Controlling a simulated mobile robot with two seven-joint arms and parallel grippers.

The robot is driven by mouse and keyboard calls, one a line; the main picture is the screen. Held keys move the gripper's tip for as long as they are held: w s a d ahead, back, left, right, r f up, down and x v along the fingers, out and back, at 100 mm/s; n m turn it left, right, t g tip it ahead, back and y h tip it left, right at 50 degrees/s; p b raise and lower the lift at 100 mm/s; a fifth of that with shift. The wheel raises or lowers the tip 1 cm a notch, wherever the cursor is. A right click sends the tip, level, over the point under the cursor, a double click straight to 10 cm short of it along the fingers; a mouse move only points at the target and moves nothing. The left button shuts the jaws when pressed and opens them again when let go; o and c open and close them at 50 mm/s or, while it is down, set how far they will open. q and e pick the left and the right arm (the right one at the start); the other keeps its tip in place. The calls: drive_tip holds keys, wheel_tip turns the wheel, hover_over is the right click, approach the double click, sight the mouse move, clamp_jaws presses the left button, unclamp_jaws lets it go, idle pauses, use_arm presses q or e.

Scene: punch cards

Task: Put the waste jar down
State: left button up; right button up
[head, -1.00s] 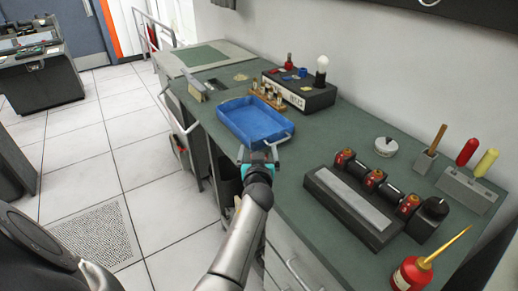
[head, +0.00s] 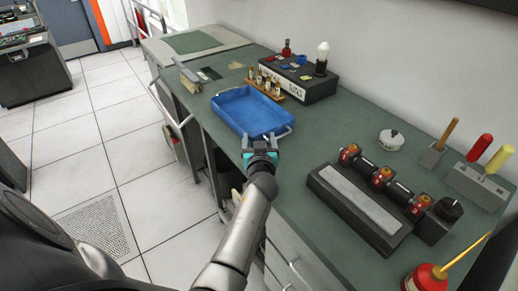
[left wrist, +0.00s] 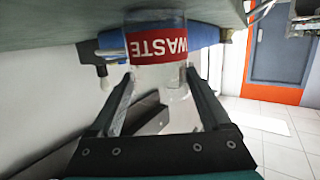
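The waste jar (left wrist: 156,45) is clear glass with a red label reading WASTE, upside down in the left wrist view. It sits between the two fingers of my left gripper (left wrist: 157,80), which appear shut on its sides. In the head view my left gripper (head: 263,143) is by the counter's front edge, just in front of the blue tray (head: 225,118). There the jar is hard to make out. Contact between its base and the counter (head: 310,150) cannot be told. My right gripper is not in view.
A black device with red-capped parts (head: 365,205) stands to the right of my left gripper. Behind the tray are a wooden rack of small bottles (head: 265,88) and a black box with a bulb (head: 305,82). Some green counter is bare between tray and device.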

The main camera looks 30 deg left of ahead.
use_arm(q)
drive_tip(key=c, duration=1)
clamp_jaws()
drive_tip(key=shift+r, duration=0.2)
